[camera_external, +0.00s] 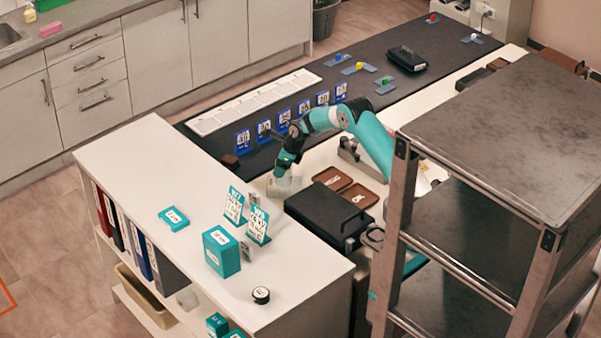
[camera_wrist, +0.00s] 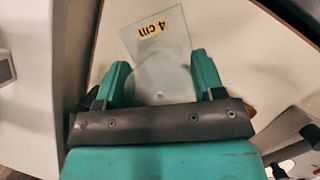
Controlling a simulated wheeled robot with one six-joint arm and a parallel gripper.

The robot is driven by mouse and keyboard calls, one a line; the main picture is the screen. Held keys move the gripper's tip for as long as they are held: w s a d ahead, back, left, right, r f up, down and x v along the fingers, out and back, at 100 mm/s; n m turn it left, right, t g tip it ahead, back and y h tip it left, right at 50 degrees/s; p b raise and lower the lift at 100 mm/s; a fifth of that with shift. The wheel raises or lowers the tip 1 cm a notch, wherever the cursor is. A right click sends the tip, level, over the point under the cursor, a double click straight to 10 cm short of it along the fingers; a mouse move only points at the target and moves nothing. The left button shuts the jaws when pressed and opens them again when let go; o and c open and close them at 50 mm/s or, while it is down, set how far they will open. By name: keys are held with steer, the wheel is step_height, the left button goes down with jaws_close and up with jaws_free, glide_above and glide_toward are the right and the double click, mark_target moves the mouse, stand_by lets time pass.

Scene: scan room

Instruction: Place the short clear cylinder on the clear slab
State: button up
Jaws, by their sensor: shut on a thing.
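My gripper (camera_wrist: 160,75) points down at the end of the white table, with its two teal fingers either side of a round clear piece, the short clear cylinder (camera_wrist: 158,80). It is shut on this cylinder. The clear slab (camera_wrist: 148,34) with a yellow "4 cm" label lies under and beyond the cylinder in the wrist view. I cannot tell whether the cylinder touches the slab or hangs just above it. In the external view my gripper (camera_external: 284,170) is low over the pale slab (camera_external: 292,186), and the cylinder is too small to make out.
A black case (camera_external: 328,212) and brown trays (camera_external: 357,195) stand right of my gripper. The white shelf top (camera_external: 150,180) at front left carries teal-framed cards (camera_external: 234,205) and a teal box (camera_external: 221,251). Blue number cards (camera_external: 264,131) stand behind. A grey rack (camera_external: 500,140) is at right.

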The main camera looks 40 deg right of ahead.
steer(key=o, duration=1.1)
steer(key=b+v, duration=0.2)
steer(key=v, duration=0.9)
steer(key=s+a+r+n+g, duration=0.1)
steer(key=s+a+r+n, duration=0.7)
steer(key=s+a+n, duration=0.25)
steer(key=s+a+r+n+g, duration=0.1)
steer(key=s+a+n, duration=0.1)
steer(key=s+n, duration=0.6)
steer(key=s+a+r+n+g+y, duration=0.1)
steer(key=s+a+n, duration=0.2)
steer(key=s+n, duration=0.6)
steer(key=s+a+r+n, duration=0.1)
steer(key=s+a+n, duration=0.2)
steer(key=s+n, duration=0.6)
steer(key=shift+s+r+g+y, duration=0.1)
steer(key=shift+s+g+y, duration=0.25)
steer(key=shift+s, duration=2.45)
